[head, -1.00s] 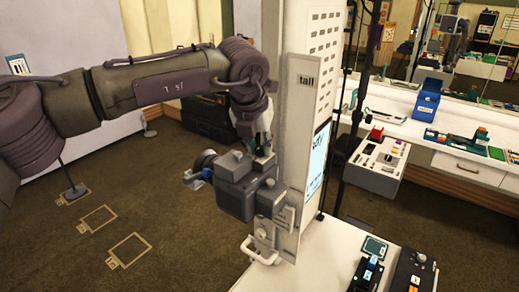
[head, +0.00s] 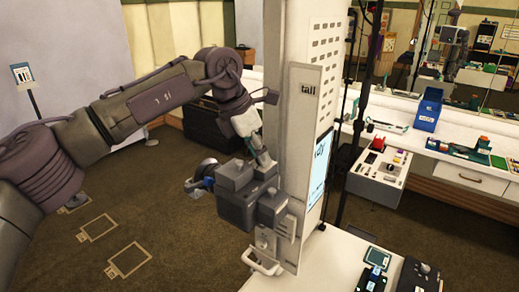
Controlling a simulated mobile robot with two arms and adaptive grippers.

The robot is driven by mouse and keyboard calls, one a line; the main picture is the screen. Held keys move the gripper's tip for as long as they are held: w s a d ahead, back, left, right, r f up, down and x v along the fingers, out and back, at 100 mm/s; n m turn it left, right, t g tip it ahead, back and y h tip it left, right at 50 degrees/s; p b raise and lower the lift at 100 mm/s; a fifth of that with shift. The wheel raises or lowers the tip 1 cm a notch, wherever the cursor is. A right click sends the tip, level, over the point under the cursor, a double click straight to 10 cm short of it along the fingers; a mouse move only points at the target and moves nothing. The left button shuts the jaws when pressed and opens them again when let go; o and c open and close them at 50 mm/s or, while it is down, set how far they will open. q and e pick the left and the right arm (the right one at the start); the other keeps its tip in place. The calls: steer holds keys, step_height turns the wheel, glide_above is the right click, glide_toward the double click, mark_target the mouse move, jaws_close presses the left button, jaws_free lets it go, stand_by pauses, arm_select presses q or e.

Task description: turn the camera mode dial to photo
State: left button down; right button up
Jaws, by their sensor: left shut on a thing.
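The dark grey camera (head: 237,208) is fixed to the side of the white booth column, near the middle of the head view. The gripper is shut on a small part there, which looks like the mode dial. The fingers hide that part, and I cannot read its setting. My right gripper is not in view.
The white column (head: 296,125) with a "tall" label and a lit screen (head: 321,166) stands just right of the gripper. A white handle (head: 262,265) juts out below the camera. A white table (head: 335,258) with small devices is at the lower right. Open carpet lies left.

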arm_select(q)
steer(key=shift+r+m, duration=0.1)
steer(key=shift+m, duration=0.4)
steer(key=c, duration=1.2)
jaws_free()
steer(key=shift+a, duration=0.1)
steer(key=v, duration=1.2)
steer(key=shift+w+a, duration=0.15)
